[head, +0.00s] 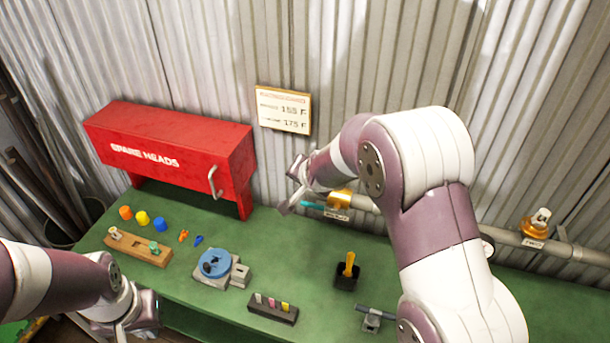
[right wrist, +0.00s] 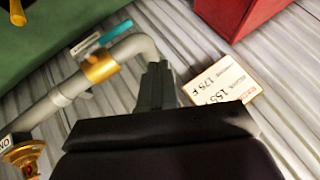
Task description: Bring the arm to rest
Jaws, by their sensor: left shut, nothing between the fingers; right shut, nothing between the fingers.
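My right arm (head: 430,215) reaches in from the right, bent over the bench, with its elbow high. Its right gripper (head: 287,209) is shut and empty, in front of the wall pipe near the brass valve with the teal lever. In the right wrist view the closed fingers (right wrist: 157,75) show between the pipe's bend and the sign; I cannot tell whether they touch the pipe. My left arm (head: 60,285) comes in low at the left. Its left gripper (head: 121,333) is shut and empty at the bench's front left edge, partly cut by the frame.
A red spare heads cabinet (head: 170,150) and a sign (head: 284,110) stand at the back. The pipe (head: 508,237) carries a brass valve (head: 339,200). A blue round fixture (head: 214,263), a wooden block (head: 138,248), a black holder (head: 346,280) and a pen rack (head: 272,308) occupy the green bench (head: 310,250).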

